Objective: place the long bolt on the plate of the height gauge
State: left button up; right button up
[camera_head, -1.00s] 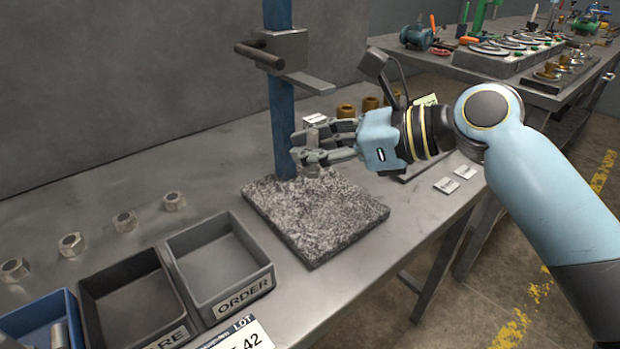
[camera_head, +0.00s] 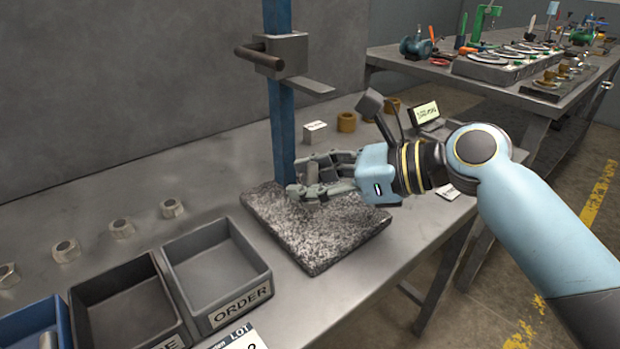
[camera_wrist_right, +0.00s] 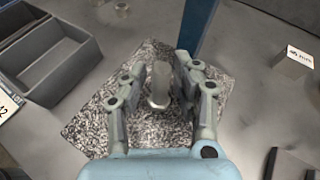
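The long bolt (camera_wrist_right: 160,85) is a pale grey metal piece between the fingers of my right gripper (camera_wrist_right: 158,72) in the right wrist view. Gaps show beside it, so the fingers look open around it. It appears upright on the speckled granite plate (camera_head: 325,245) of the height gauge. In the head view my right gripper (camera_head: 297,180) is low over the plate's back part, beside the blue post, and its fingers mostly hide the bolt. The height gauge has a blue post (camera_head: 281,125) with a grey slider and measuring arm (camera_head: 305,86) above the gripper. My left gripper is out of view.
A grey ORDER bin (camera_head: 215,268), a dark bin (camera_head: 125,305) and a blue bin (camera_head: 30,325) stand at the left front. Several hex nuts (camera_head: 122,228) lie behind them.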

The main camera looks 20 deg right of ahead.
jog(key=shift+s+d+r, duration=0.2)
jog(key=shift+d+r, duration=0.05)
jog(key=p+v, duration=0.2)
jog(key=v, duration=0.9)
jog(key=shift+d, duration=0.15)
jog(key=shift+s, duration=0.1)
